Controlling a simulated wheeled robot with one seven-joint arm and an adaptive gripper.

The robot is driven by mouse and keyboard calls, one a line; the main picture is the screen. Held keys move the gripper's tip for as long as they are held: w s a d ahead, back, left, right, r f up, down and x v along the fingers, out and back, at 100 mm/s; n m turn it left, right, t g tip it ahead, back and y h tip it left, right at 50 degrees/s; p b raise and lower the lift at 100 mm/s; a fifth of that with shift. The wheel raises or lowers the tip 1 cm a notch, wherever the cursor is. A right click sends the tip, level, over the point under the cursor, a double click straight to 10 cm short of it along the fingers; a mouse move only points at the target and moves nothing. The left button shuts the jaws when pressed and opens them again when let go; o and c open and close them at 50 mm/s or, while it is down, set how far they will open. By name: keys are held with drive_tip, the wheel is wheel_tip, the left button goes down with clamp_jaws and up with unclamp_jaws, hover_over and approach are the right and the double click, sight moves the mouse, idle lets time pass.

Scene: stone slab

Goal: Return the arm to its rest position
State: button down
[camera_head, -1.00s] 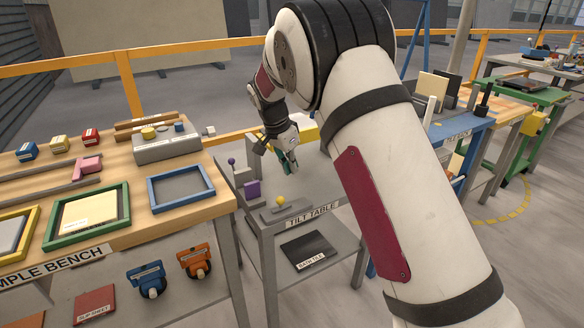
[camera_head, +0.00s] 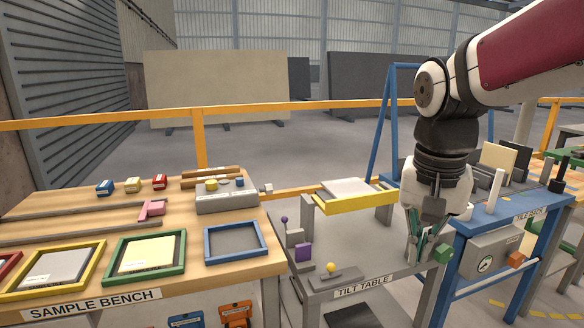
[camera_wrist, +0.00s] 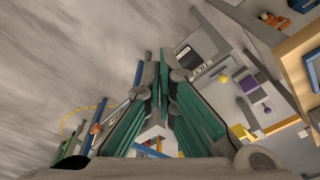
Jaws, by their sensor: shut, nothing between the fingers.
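My gripper (camera_head: 422,254) hangs pointing down at the right of the head view, in front of the gap between the tilt table (camera_head: 385,282) and the blue tile rack (camera_head: 520,218). Its green-padded fingers are shut with nothing between them. In the wrist view the fingers (camera_wrist: 160,85) come together at the middle, over bare floor and the edges of the furniture. My arm reaches in from the upper right and bends down at the elbow.
The sample bench (camera_head: 60,205) stands at the left with coloured frames and small blocks. A yellow-edged tilting plate (camera_head: 355,203) and a purple block (camera_head: 303,253) are on the tilt table. A yellow rail (camera_head: 200,140) runs behind. Open floor lies beyond it.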

drive_tip(key=s+f+n, duration=0.2)
drive_tip(key=s+n, duration=0.1)
drive_tip(key=s, duration=0.8)
drive_tip(key=s+f+n, duration=0.3)
drive_tip(key=s, duration=0.9)
wheel_tip(320, 180, up, 17)
drive_tip(key=t+p, duration=0.3)
drive_tip(key=p, duration=1.1)
drive_tip(key=shift+w+a+y, duration=0.15)
drive_tip(key=shift+w+y, duration=0.15)
drive_tip(key=shift+w, duration=0.1)
